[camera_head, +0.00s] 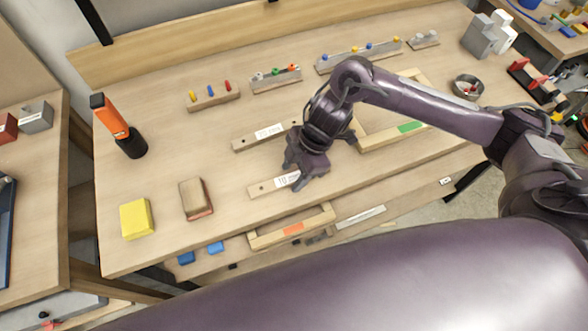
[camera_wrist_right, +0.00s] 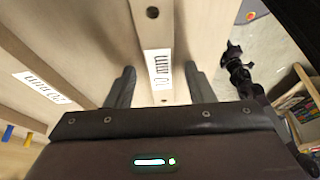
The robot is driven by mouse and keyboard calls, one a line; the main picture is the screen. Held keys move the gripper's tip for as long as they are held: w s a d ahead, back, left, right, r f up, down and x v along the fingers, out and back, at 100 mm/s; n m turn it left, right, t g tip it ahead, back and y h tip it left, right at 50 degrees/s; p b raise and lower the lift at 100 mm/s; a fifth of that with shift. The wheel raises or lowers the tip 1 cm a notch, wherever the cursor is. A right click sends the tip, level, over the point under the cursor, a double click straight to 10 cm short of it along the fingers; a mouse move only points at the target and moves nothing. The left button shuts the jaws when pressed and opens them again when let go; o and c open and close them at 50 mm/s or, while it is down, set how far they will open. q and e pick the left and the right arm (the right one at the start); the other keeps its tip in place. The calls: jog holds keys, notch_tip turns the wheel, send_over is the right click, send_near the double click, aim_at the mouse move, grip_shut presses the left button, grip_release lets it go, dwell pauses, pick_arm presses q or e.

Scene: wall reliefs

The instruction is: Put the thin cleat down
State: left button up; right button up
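The thin cleat (camera_head: 262,188), a light wooden strip with a white label that seems to read 10, lies flat on or very near the bench top (camera_head: 160,160). My right gripper (camera_head: 303,178) is over its right part. In the right wrist view the cleat (camera_wrist_right: 150,30) runs between the two spread fingers of my right gripper (camera_wrist_right: 162,90), with a visible gap on the left side. The gripper looks open around it. Any contact below the cleat is hidden. My left gripper is out of view.
A second labelled cleat (camera_head: 248,142) lies just behind. A brown-and-red block (camera_head: 196,198) and yellow block (camera_head: 136,218) stand left.

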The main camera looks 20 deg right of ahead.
jog(key=shift+r, duration=0.3)
jog(key=shift+d+r, duration=0.2)
jog(key=shift+r, duration=0.15)
jog(key=v, duration=1.1)
jog(key=shift+s, duration=0.1)
